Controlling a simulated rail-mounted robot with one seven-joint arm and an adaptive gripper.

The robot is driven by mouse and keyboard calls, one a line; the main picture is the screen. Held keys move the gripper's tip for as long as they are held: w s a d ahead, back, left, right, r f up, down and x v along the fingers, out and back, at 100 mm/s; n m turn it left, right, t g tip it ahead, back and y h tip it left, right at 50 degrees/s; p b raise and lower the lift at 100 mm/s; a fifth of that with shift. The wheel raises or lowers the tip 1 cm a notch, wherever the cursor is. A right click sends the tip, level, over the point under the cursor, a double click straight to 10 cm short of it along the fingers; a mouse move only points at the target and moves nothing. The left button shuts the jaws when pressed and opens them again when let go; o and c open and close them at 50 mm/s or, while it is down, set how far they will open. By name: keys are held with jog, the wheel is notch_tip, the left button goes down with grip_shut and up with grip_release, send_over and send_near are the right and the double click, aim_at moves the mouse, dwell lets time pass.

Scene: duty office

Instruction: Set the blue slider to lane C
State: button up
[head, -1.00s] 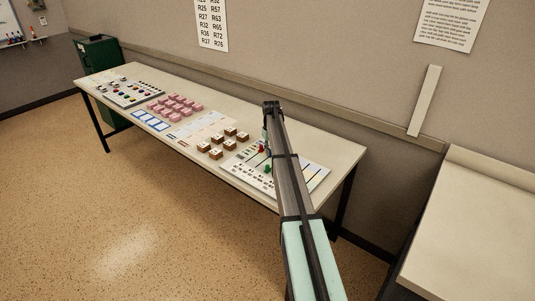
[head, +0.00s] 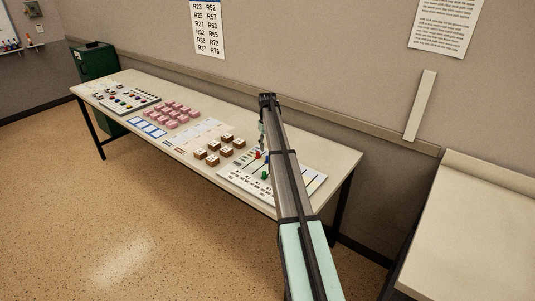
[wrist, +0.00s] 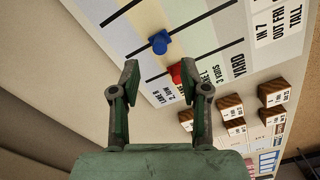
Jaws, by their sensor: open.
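The blue slider (wrist: 160,43) shows in the wrist view on a dark lane line of the white board (head: 232,181), just beyond my gripper's fingertips. A red slider (wrist: 176,72) is nearer, beside the right fingertip and partly covered by it. My gripper (wrist: 160,74) is open, with nothing held between its fingers. Printed lane labels lie below the red slider; one seems to read "LANE B". In the head view my arm hides the blue slider, while the red slider (head: 258,155) and a green slider (head: 264,175) show left of the arm.
Brown labelled blocks (head: 213,159) stand left of the board; they are at right in the wrist view (wrist: 229,106). Pink blocks (head: 174,115) and a button panel (head: 130,100) lie farther left on the table (head: 335,160). The wall (head: 330,70) is close behind.

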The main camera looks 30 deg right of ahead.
jog(key=shift+r, duration=2.65)
jog(key=shift+r, duration=0.1)
